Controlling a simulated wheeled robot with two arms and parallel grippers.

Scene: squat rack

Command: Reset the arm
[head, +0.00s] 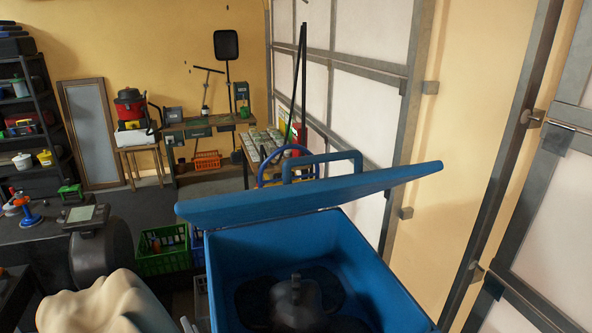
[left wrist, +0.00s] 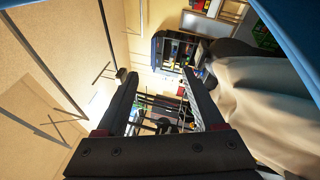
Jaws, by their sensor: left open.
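My left gripper (left wrist: 158,76) shows in the left wrist view, with its two dark fingers spread apart. Nothing sits between the fingers except the distant room. A beige, folded sack-like thing (left wrist: 265,115) lies close beside it on the right of that view and is also at the bottom left of the head view (head: 95,305). In the head view I cannot clearly make out my left gripper. My right gripper is not seen in either view.
A large blue bin (head: 375,275) with its lid (head: 310,195) raised stands close in front. A dark, unclear shape (head: 295,300) is inside it. A green crate (head: 163,250) stands left of the bin. Shelves (head: 40,100) and a workbench (head: 210,128) are farther back.

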